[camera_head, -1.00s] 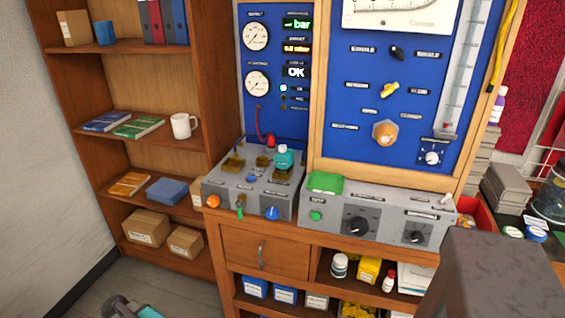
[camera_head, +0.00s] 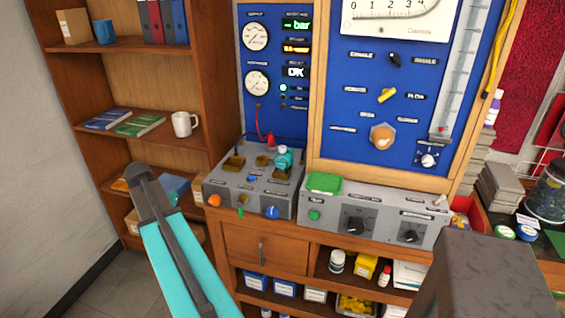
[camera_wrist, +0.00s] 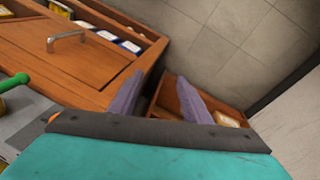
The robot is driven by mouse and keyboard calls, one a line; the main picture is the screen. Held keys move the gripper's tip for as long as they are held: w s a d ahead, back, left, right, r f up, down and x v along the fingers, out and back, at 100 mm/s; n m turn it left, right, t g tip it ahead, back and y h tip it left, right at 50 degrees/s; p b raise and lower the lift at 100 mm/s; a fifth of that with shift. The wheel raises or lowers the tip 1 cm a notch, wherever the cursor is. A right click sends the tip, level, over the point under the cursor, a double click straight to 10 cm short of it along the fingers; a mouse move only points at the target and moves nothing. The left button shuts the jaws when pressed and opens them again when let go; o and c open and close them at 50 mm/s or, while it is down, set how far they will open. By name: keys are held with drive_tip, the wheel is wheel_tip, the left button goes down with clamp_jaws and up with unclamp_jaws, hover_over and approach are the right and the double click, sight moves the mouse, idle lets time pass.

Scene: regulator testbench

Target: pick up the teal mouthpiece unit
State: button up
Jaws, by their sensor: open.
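The teal mouthpiece unit (camera_head: 283,161) stands on the back right part of the grey bench console (camera_head: 262,190), beside a small red fitting (camera_head: 271,142). It is small in the head view, and I do not see it in the wrist view. My gripper (camera_wrist: 157,97) shows in the wrist view as two purple fingers spread apart with nothing between them. In the head view my teal arm part rises at the lower left, in front of the shelf and left of the console; the fingers cannot be made out there.
A second grey console (camera_head: 375,215) with a green cloth-like item (camera_head: 324,183) stands right of the first. A blue gauge panel (camera_head: 275,70) rises behind. The wooden drawer (camera_head: 262,251) is below. A shelf with a white mug (camera_head: 184,124) stands left.

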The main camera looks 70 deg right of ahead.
drive_tip(key=s+d+r+m, duration=0.2)
drive_tip(key=s+d+r, duration=0.1)
drive_tip(key=r, duration=0.3)
drive_tip(key=s+d+r+m+p, duration=0.1)
drive_tip(key=s+d+r, duration=0.1)
drive_tip(key=d+r, duration=0.4)
drive_tip(key=s+d+r+m+h, duration=0.1)
drive_tip(key=s+d+r+m, duration=0.1)
drive_tip(key=d+r, duration=0.3)
drive_tip(key=shift+s+r+m, duration=0.3)
drive_tip(key=shift+s+r, duration=0.55)
drive_tip(key=shift+r, duration=0.15)
drive_tip(key=s+d+r+m, duration=0.3)
drive_tip(key=s+d+r, duration=0.1)
drive_tip(key=s+r, duration=0.4)
drive_tip(key=s+d+r+m+g, duration=0.1)
drive_tip(key=s+d+r+m, duration=0.2)
drive_tip(key=s+r, duration=0.5)
drive_tip(key=shift+s+d+r+m+g+p, duration=0.3)
drive_tip(key=shift+d+r+m+p, duration=0.2)
drive_tip(key=shift+r, duration=0.35)
drive_tip(key=shift+d+f, duration=0.1)
drive_tip(key=p+x, duration=0.1)
drive_tip(key=x, duration=0.7)
drive_tip(key=shift+d+f+p, duration=0.15)
drive_tip(key=shift+f+p, duration=0.1)
drive_tip(key=shift+p, duration=0.1)
